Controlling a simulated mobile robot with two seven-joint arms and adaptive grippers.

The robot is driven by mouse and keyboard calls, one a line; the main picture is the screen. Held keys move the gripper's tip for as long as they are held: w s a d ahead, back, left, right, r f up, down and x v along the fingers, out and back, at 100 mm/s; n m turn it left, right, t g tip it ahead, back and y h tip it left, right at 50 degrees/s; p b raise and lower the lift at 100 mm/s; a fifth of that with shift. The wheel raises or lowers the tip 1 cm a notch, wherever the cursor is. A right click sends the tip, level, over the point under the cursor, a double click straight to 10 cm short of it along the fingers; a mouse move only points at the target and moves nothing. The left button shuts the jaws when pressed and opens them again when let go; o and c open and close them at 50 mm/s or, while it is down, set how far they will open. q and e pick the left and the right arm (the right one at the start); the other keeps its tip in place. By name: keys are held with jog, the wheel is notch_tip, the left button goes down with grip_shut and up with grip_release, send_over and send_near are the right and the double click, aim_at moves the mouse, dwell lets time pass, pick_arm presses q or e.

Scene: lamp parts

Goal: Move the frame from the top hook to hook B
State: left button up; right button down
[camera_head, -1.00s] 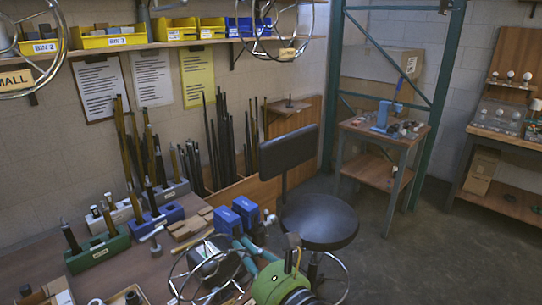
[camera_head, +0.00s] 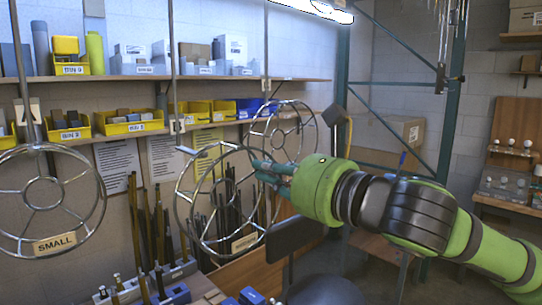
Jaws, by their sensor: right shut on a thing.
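My right gripper (camera_head: 268,172) reaches in from the right and is shut on the right side of a round wire frame (camera_head: 188,226) with spokes and a small label plate at its bottom. This frame stands upright in front of the wall, its upper left close to the lower end of the middle hanging rod (camera_head: 172,70); I cannot tell whether it touches the hook. Another wire frame (camera_head: 308,120) hangs behind, at the right rod (camera_head: 266,48). A frame labelled SMALL (camera_head: 55,243) hangs from the left rod (camera_head: 22,75). My left gripper is out of view.
Shelves (camera_head: 100,79) with yellow bins (camera_head: 130,122), boxes and tubes line the wall behind the frames. A workbench with rods and blue blocks (camera_head: 172,294) lies below. A dark chair (camera_head: 325,290) and a green metal rack (camera_head: 340,75) stand to the right.

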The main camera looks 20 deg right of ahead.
jog(key=shift+x, duration=1)
jog(key=f+x, duration=0.2)
jog(key=x, duration=0.6)
jog(key=shift+w, duration=0.25)
dwell(0.6)
jog(key=c, duration=1.3)
grip_release()
jog(key=shift+f, duration=0.1)
jog(key=shift+s, duration=0.1)
